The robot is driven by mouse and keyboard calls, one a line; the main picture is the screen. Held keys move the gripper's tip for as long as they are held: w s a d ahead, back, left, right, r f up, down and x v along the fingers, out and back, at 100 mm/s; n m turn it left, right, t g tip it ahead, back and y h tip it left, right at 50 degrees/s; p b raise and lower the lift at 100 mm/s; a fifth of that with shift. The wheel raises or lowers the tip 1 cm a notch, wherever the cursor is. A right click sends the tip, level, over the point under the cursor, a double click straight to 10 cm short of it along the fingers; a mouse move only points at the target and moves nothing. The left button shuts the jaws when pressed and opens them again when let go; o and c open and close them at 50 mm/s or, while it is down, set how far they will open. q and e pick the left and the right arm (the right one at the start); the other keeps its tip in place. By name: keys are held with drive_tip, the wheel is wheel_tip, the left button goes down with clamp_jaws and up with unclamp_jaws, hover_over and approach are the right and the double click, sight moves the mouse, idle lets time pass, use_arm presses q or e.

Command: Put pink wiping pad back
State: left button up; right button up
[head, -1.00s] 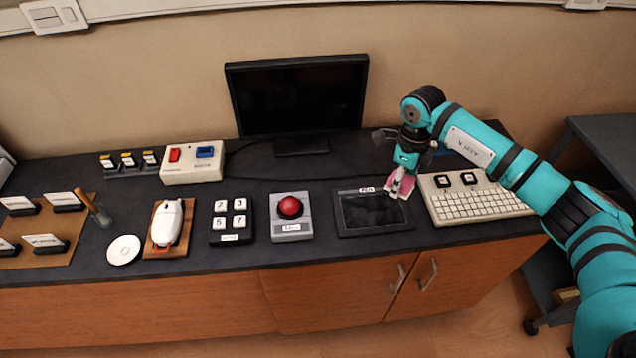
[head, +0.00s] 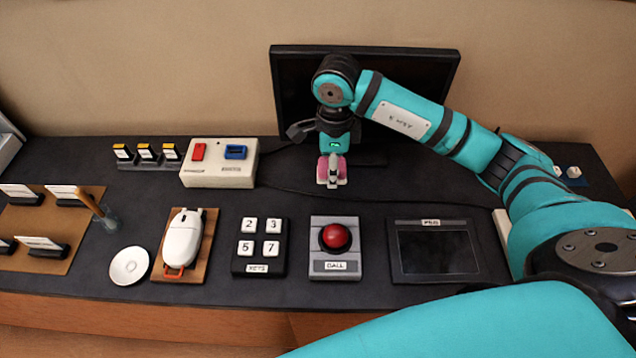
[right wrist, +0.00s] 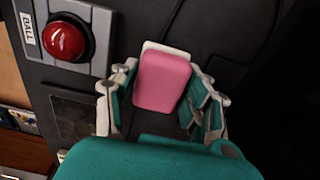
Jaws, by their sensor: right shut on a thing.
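The pink wiping pad (head: 342,169) is held in my right gripper (head: 332,178), above the dark counter and in front of the monitor. In the right wrist view the pad (right wrist: 162,82) sits between the fingers of my right gripper (right wrist: 160,95), with a white edge showing behind it. The gripper is shut on it. In the head view the pad is behind the red ball device (head: 335,264). I cannot tell the exact height above the counter. My left gripper is not in view.
The monitor (head: 440,75) stands behind my right arm. A pen tablet (head: 435,277), a number key block (head: 260,268), a mouse on a wooden board (head: 159,270), a white disc (head: 130,265) and a red-blue switch box (head: 218,178) occupy the counter. A cable crosses behind the tablet.

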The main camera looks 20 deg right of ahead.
sight(331, 195)
drive_tip(key=f, duration=0.3)
drive_tip(key=shift+s, duration=0.3)
wheel_tip(331, 195, down, 3)
drive_tip(key=shift+w+f+p, duration=0.1)
drive_tip(key=shift+f+p, duration=0.05)
drive_tip(key=shift+p, duration=0.25)
drive_tip(key=shift+f, duration=0.5)
drive_tip(key=o, duration=1.1)
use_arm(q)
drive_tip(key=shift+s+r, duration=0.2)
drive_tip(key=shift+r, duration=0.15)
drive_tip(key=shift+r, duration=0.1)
use_arm(e)
drive_tip(key=shift+r, duration=0.2)
